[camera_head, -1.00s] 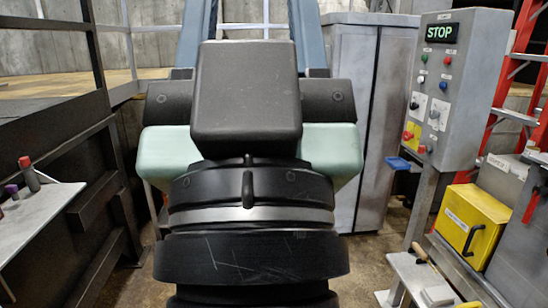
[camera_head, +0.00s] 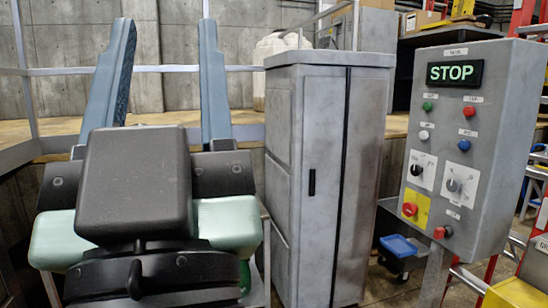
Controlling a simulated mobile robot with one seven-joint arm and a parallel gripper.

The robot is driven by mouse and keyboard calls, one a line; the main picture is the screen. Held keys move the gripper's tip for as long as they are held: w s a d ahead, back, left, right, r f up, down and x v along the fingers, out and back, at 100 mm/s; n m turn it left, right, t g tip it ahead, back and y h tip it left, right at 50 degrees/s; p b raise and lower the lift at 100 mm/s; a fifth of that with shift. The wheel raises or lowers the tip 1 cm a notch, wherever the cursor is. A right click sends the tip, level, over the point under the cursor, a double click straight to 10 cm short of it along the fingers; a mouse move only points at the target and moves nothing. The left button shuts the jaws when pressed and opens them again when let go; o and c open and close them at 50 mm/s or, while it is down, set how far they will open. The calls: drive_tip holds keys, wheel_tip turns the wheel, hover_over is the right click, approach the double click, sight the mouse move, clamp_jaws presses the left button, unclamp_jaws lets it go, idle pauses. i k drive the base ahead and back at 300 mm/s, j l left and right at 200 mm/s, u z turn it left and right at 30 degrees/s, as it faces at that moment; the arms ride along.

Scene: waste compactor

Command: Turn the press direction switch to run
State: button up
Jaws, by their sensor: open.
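The grey control panel (camera_head: 458,145) stands on a post at the right, with a lit green STOP display (camera_head: 455,73). It carries two rotary switches on white plates: a black knob (camera_head: 416,170) at left and a grey knob (camera_head: 453,185) at right. Their labels are too small to read, so I cannot tell which is the press direction switch or its setting. My gripper (camera_head: 166,40) is at the upper left, its two long blue-grey fingers spread apart and pointing up in the picture. Nothing is between them. It is well left of the panel, touching nothing visible.
The panel also has a green button (camera_head: 428,106), a blue button (camera_head: 464,144), a red button on yellow (camera_head: 410,209) and a red knob at its lower edge (camera_head: 442,232). A tall grey cabinet (camera_head: 326,180) stands between my gripper and the panel. A blue tray (camera_head: 398,245) is low between cabinet and panel.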

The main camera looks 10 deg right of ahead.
sight(416, 170)
drive_tip(key=i+z, duration=0.15)
drive_tip(key=i, duration=0.35)
drive_tip(key=i+j+z, duration=0.15)
drive_tip(key=i, duration=0.35)
drive_tip(key=i+j+z, duration=0.15)
drive_tip(key=i, duration=0.35)
drive_tip(key=i+j+z, duration=0.3)
drive_tip(key=i+z, duration=0.15)
drive_tip(key=i+j+z, duration=0.8)
drive_tip(key=j+z, duration=0.15)
drive_tip(key=i+j, duration=0.05)
drive_tip(key=j, duration=0.05)
